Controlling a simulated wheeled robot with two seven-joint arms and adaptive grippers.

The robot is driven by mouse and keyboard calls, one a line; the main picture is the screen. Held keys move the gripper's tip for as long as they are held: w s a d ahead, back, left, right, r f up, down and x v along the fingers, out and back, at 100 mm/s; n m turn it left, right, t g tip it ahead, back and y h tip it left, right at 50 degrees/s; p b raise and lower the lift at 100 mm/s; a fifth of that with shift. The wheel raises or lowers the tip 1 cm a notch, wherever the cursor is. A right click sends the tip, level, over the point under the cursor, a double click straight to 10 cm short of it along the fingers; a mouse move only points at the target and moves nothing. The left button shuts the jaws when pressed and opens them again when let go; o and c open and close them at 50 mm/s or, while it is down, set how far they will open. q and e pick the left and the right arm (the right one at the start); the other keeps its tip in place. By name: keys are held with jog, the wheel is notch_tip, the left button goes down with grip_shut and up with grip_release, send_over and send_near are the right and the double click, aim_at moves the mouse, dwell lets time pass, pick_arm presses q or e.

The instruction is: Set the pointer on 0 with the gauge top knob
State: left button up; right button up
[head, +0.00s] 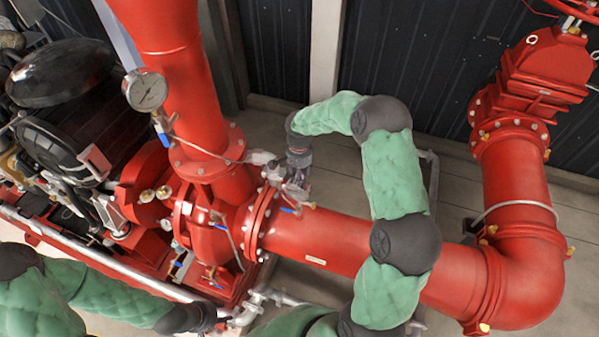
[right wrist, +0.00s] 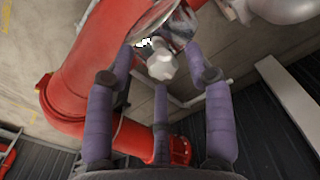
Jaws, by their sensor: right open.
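A small pale knob (right wrist: 161,64) sits on a shiny round metal body, likely a gauge (right wrist: 176,25), in the right wrist view. No dial face or pointer can be read on it there. My right gripper (right wrist: 160,68) is open, its purple fingers spread around the knob with gaps visible. In the head view the right gripper (head: 298,180) hangs over small fittings at the pipe flange, which it partly hides. Another round gauge with a white dial (head: 147,91) stands at the upper left. My left gripper (head: 208,319) is low at the left, its fingers too small to judge.
A thick red pipe (head: 325,242) runs from the flange (head: 262,222) to a red elbow (head: 525,275) at the right. A red upright pipe (head: 170,60) and black engine (head: 60,95) fill the left. Bare floor (head: 460,185) shows behind the pipe.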

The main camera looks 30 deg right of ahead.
jog(key=shift+w+f, duration=0.1)
jog(key=shift+w, duration=0.05)
jog(key=shift+d, duration=0.15)
jog(key=c, duration=0.4)
grip_shut()
jog(key=shift+w, duration=0.1)
